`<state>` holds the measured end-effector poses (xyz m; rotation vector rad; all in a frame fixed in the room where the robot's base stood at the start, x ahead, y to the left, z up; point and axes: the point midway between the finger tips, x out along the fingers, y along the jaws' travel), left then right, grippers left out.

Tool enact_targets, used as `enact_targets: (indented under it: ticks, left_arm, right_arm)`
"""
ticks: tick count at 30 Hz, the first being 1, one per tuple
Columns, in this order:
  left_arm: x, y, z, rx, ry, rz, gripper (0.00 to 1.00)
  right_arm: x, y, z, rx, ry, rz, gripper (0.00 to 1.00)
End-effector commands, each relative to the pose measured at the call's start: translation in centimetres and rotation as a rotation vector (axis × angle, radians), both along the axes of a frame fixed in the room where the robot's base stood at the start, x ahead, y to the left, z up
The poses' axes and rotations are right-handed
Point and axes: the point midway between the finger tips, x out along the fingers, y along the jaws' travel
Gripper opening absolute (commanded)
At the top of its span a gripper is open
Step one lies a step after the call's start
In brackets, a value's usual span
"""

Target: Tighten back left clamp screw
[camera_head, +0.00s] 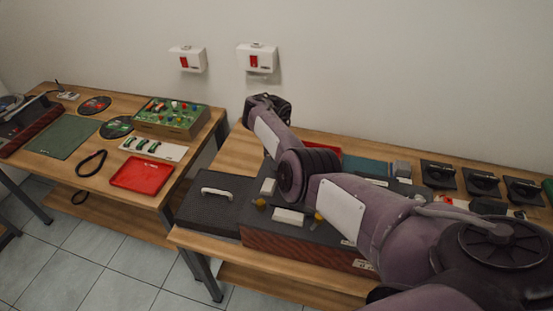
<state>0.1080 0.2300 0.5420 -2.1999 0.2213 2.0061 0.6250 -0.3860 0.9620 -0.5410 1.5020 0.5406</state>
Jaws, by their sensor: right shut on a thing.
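A dark fixture block (247,222) with a reddish-brown front stands on the right-hand workbench. It carries pale blocks (289,216) and two yellow knobs, one at its left (260,203) and one nearer its middle (319,216). My right arm (342,205) reaches across it from the lower right and bends up towards the wall. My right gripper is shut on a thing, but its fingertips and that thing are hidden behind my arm. The back left clamp screw cannot be made out. My left gripper is out of view.
A black case (212,203) with a white handle adjoins the fixture's left side. Several black holders (438,174) stand at the back right. A gap separates the left bench, with its red tray (141,176) and green circuit board box (172,117). Dispensers (257,58) hang on the wall.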

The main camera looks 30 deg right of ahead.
Motion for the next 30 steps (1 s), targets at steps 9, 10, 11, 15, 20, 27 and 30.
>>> enact_targets:
  ticks: [9,10,11,15,20,27,30]
  left_arm:
    - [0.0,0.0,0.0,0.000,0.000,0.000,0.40]
    - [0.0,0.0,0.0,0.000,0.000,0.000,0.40]
    - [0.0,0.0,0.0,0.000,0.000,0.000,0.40]
    - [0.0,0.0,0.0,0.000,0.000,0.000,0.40]
    - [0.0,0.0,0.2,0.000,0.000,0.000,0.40]
    - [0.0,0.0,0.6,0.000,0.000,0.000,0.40]
    - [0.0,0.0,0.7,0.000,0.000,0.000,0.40]
  right_arm:
    - [0.0,0.0,-0.1,0.000,0.001,-0.001,0.45]
    - [0.0,0.0,0.0,0.000,0.001,-0.001,0.45]
    - [0.0,0.0,0.0,0.000,0.001,0.000,0.45]
    - [0.0,0.0,0.0,-0.001,0.001,0.000,0.45]
    - [0.0,-0.1,1.0,-0.002,-0.001,-0.001,0.45]
    - [0.1,-0.1,5.1,-0.002,-0.001,-0.001,0.45]
    - [0.0,-0.1,6.5,0.000,0.000,-0.001,0.45]
